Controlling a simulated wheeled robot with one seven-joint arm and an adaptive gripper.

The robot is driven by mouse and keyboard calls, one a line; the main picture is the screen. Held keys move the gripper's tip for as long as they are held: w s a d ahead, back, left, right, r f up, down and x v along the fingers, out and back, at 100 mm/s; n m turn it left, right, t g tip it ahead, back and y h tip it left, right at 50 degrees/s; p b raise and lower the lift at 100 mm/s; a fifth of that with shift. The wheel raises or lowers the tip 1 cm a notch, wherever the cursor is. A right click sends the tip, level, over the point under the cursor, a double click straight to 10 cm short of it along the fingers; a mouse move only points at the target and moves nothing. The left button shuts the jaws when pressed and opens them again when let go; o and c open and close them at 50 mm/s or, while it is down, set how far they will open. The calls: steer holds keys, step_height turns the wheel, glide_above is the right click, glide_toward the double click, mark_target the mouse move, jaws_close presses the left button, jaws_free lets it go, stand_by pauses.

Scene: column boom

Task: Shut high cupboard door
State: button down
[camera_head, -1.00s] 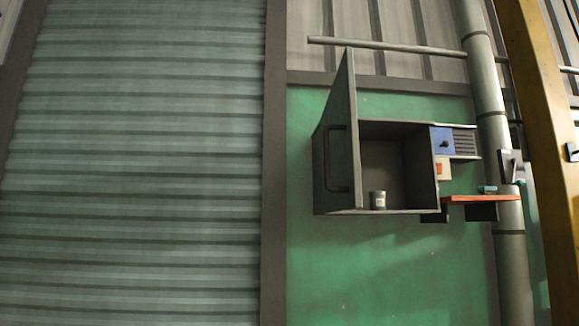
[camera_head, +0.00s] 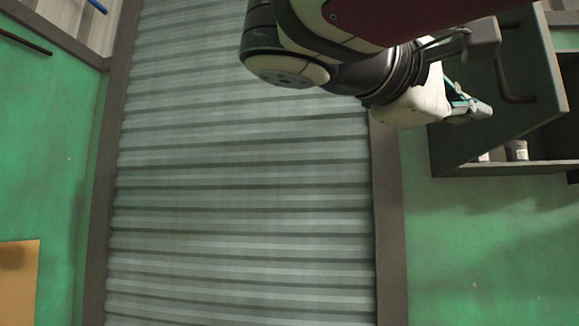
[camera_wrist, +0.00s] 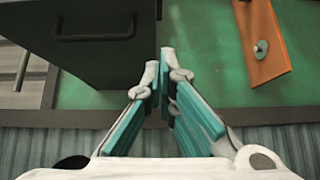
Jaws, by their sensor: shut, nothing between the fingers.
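The dark grey cupboard door (camera_head: 475,130) stands open at the upper right of the head view, with a dark bar handle (camera_head: 512,85) on its outer face. The cupboard (camera_head: 545,167) is cut off by the frame edge. My gripper (camera_head: 485,109) overlaps the door near its handle in the head view; whether they touch cannot be told. In the wrist view my gripper (camera_wrist: 160,65) is shut and empty, fingertips close together. The dark door (camera_wrist: 105,65) and its handle (camera_wrist: 95,37) show there to the left of the fingertips.
A small pale can (camera_head: 517,150) stands on the cupboard floor, with another pale item partly hidden beside it. A ribbed shutter (camera_head: 240,200) fills the middle. An orange board (camera_wrist: 262,45) with a metal knob is right of the fingers. The wall below the cupboard is clear.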

glide_toward(533, 121)
steer(key=w+d, duration=0.2)
steer(key=d, duration=0.1)
steer(key=shift+d+f, duration=0.2)
steer(key=shift+d, duration=0.45)
